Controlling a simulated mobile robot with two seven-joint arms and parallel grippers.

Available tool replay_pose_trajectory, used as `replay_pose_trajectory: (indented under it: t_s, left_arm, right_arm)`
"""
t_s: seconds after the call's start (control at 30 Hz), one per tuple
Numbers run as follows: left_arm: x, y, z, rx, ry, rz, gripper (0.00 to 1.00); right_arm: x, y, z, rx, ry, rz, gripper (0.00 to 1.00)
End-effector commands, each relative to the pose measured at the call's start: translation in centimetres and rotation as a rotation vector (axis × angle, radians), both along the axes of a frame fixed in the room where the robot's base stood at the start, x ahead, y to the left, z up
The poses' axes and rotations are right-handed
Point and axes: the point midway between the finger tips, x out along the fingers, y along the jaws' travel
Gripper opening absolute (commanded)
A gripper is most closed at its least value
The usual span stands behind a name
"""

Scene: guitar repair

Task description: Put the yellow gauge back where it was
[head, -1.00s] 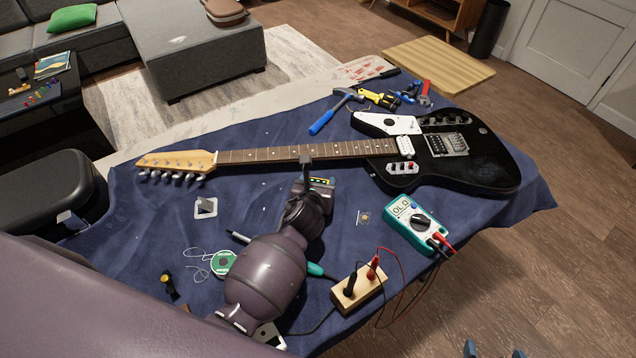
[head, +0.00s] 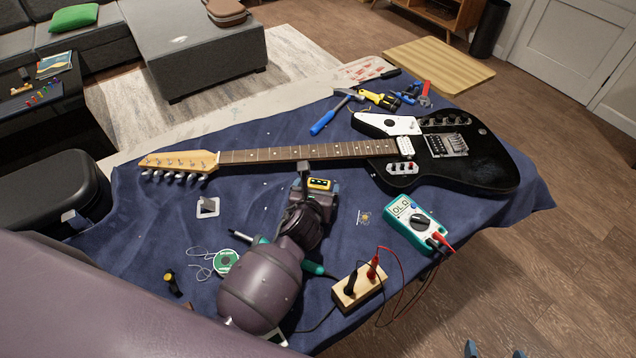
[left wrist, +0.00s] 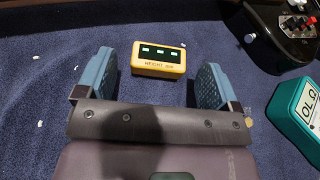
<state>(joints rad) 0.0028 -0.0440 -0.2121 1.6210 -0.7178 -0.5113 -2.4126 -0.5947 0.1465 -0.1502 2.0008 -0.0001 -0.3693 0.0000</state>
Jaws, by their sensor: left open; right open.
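The yellow gauge (head: 320,184) sits on the blue cloth just in front of the guitar's neck. In the left wrist view the gauge (left wrist: 159,61) shows three small lit displays on top and dark lettering on its near side. My left gripper (head: 316,191) is open, and its blue fingers stand apart in the left wrist view (left wrist: 152,80). The gauge lies between the lines of the two fingers, near the tips, with a clear gap on each side. My right gripper (head: 494,353) is open and empty at the bottom edge of the head view.
The black guitar (head: 470,168) lies across the cloth, its neck (head: 290,153) close behind the gauge. A teal multimeter (head: 410,220) and a wooden block with probes (head: 357,288) lie to the right. A green solder spool (head: 226,259) lies left of my arm. Tools, including a hammer (head: 323,122), lie behind the neck.

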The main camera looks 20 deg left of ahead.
Motion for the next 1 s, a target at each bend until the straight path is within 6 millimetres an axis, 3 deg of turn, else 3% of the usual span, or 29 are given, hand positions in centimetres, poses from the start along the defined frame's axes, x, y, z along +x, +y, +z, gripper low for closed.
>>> replay_pose_trajectory:
  t_s: [0.2,0.43,0.63,1.0]
  left_arm:
    - [-3.9,-0.4,1.9,0.001,-0.003,0.000,0.87]
    - [-7.0,-0.8,3.0,0.001,-0.001,0.000,0.87]
    - [-8.0,-0.9,3.4,0.001,-0.001,0.001,0.87]
    - [-8.0,-0.9,3.4,0.000,-0.001,0.000,0.87]
  right_arm:
    - [-0.5,-0.1,0.6,0.002,0.008,-0.007,0.87]
    - [-0.6,0.0,1.0,0.004,0.008,-0.010,0.87]
    - [-0.2,0.0,1.6,0.005,-0.002,-0.008,0.87]
    - [0.7,0.1,2.2,0.005,-0.021,-0.003,0.87]
